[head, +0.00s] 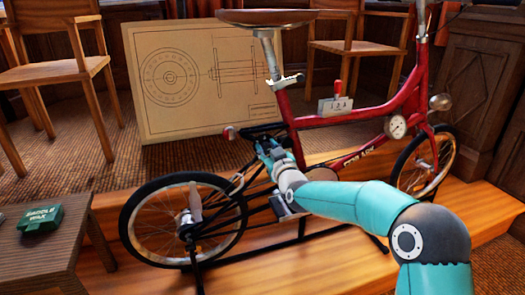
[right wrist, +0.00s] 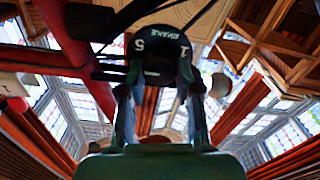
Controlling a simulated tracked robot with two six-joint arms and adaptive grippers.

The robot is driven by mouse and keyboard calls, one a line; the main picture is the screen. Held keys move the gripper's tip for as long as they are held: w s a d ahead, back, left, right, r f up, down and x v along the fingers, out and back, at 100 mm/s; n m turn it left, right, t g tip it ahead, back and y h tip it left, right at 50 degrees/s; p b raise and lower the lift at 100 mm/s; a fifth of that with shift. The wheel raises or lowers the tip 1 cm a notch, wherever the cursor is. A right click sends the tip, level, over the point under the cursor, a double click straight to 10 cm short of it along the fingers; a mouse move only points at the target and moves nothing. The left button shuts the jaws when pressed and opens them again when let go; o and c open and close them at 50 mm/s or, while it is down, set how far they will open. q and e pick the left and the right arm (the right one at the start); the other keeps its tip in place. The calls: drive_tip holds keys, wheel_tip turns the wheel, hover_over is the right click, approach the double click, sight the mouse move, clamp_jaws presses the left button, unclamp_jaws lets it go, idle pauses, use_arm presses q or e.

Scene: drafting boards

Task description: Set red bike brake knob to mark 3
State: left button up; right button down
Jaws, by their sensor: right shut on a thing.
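The red bike (head: 345,158) stands on a wooden platform. A black round knob (right wrist: 158,45) with white lettering that seems to read BRAKE fills the upper middle of the right wrist view. In the head view the right gripper (head: 268,150) is by the frame behind the seat tube, and the knob is hidden. My left gripper is not in view.
A grey box marked 1 2 3 with a red lever (head: 337,106) sits on the bike's frame. A drawing board (head: 205,115) leans behind the bike. A green saddle wax tin (head: 42,220) lies on a low table (head: 62,258) at left. Wooden chairs stand behind.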

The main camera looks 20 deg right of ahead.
drive_tip(key=n, duration=0.2)
drive_tip(key=f+n, duration=0.1)
drive_tip(key=n, duration=0.2)
drive_tip(key=shift+f+n+p, duration=0.15)
drive_tip(key=shift+n+p, duration=0.15)
drive_tip(key=n+p, duration=0.1)
drive_tip(key=n, duration=0.9)
drive_tip(key=shift+f+n+p, duration=0.1)
drive_tip(key=shift+n+p, duration=0.3)
drive_tip(key=n+p, duration=0.1)
drive_tip(key=n, duration=0.4)
drive_tip(key=shift+d+n, duration=0.1)
drive_tip(key=shift+n, duration=0.2)
drive_tip(key=c, duration=0.8)
unclamp_jaws()
drive_tip(key=shift+r, duration=0.25)
